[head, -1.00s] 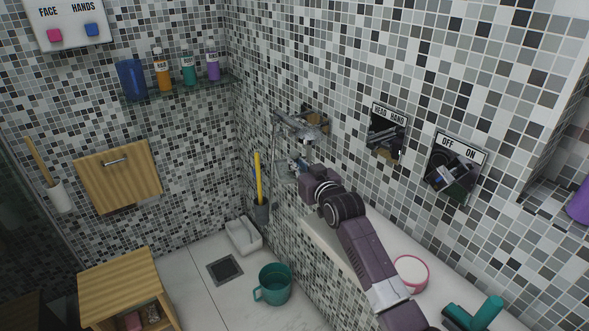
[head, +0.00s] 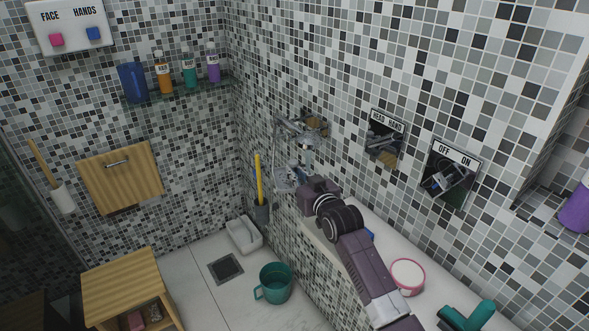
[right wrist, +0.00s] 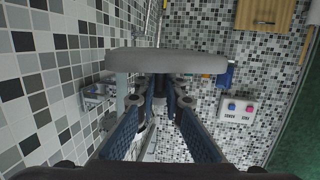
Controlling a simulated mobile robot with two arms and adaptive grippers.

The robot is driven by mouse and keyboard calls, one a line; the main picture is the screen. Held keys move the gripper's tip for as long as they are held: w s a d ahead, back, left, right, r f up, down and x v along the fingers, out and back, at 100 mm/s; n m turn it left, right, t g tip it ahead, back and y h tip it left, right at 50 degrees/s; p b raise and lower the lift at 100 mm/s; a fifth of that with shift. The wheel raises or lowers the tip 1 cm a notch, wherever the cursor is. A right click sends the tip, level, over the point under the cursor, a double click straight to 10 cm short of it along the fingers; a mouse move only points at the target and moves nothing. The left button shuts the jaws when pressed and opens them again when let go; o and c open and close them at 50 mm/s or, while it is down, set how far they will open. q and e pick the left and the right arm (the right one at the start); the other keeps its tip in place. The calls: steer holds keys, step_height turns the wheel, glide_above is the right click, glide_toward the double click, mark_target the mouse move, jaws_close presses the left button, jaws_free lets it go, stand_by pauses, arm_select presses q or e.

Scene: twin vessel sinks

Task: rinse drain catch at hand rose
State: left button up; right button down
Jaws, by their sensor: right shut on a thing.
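My right gripper (right wrist: 165,100) is shut on a grey round piece, seen nearly edge-on in the right wrist view, which looks like the drain catch (right wrist: 165,61). In the head view, the same gripper (head: 297,178) is by the tiled wall, just below the chrome hand rose (head: 290,127). The catch is too small and cluttered there to make out clearly. A pale bluish streak (head: 304,157) hangs below the rose and looks like water; a similar strip (right wrist: 122,88) shows in the right wrist view. The left gripper is not in view.
Labelled wall controls, HEAD/HAND (head: 384,140) and OFF/ON (head: 449,175), are right of the rose. A teal mug (head: 275,283) and dark square drain (head: 226,268) are on the floor. A yellow-handled brush (head: 258,180) stands near the corner.

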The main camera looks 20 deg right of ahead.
mark_target(283, 190)
steer(key=shift+s+a+r+p, duration=0.1)
steer(key=shift+s+a+p, duration=0.65)
steer(key=shift+a, duration=0.2)
steer(key=shift+s+a+r+p, duration=0.1)
steer(key=shift+s+a+p, duration=0.6)
steer(key=shift+a, duration=0.25)
steer(key=shift+s+a+f, duration=0.15)
steer(key=shift+s+a, duration=0.2)
steer(key=s+a+r+p, duration=0.3)
steer(key=a+r+p, duration=0.1)
steer(key=p, duration=0.2)
steer(key=shift+d+f, duration=0.1)
stand_by(0.4)
